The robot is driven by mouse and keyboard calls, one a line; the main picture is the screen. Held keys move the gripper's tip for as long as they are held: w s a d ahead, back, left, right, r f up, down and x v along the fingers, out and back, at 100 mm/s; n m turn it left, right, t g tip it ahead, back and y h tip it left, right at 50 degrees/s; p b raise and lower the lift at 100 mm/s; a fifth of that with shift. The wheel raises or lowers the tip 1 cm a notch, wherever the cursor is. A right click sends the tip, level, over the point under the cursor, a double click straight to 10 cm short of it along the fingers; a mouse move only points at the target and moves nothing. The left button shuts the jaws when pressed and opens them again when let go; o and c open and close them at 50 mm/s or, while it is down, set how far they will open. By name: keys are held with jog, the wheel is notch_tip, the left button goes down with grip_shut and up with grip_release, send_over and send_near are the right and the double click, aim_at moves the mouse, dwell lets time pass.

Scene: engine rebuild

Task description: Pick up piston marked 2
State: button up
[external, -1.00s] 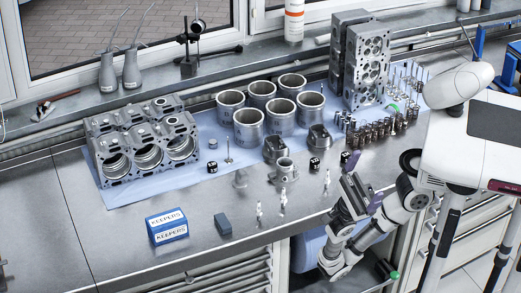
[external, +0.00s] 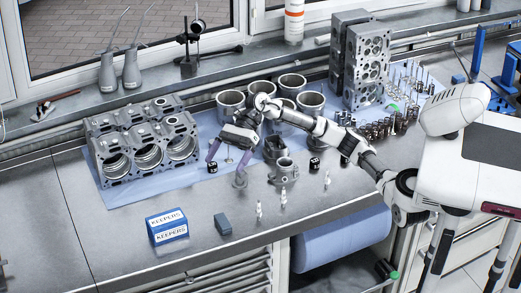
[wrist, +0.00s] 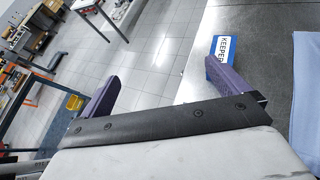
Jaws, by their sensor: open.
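Two grey pistons stood on the bench in the earlier view. One (external: 275,148) still shows in the external view, close to the right of my gripper; the other is largely hidden behind my arm. Small black marker cubes stand nearby, one (external: 212,168) by the left finger and one (external: 314,163) right of the pistons. Their numbers are too small to read, so I cannot tell which piston is 2. My gripper (external: 227,160) is open, above the blue mat, its purple fingers apart. The wrist view shows the empty fingers (wrist: 160,85) and no piston.
An engine block (external: 142,160) stands left of my gripper, and several cylinder liners (external: 230,103) behind it. A blue keepers box (external: 167,226) and a grey block (external: 222,224) lie at the front. Small white figures (external: 259,211) stand in front.

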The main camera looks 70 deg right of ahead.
jog(key=w+d+f+m+t+h+b, duration=0.1)
jog(key=d+f+m+h, duration=0.2)
jog(key=d, duration=0.7)
jog(key=w+d+f+m+t+h+b, duration=0.1)
jog(key=d+f+h, duration=0.3)
jog(key=d, duration=0.6)
jog(key=m+g+h+b, duration=0.2)
jog(key=m+h, duration=0.2)
jog(key=m, duration=0.1)
send_near(275, 147)
jog(key=shift+w+a+f+p, duration=0.15)
jog(key=shift+a+f+p, duration=0.65)
jog(key=shift+a+f, duration=0.25)
jog(key=shift+p+x, duration=1.05)
jog(key=shift+x, duration=2)
jog(key=shift+a, duration=0.2)
jog(key=c, duration=0.9)
jog(key=shift+w, duration=0.1)
jog(key=shift+c, duration=0.9)
jog(key=shift+r, duration=0.15)
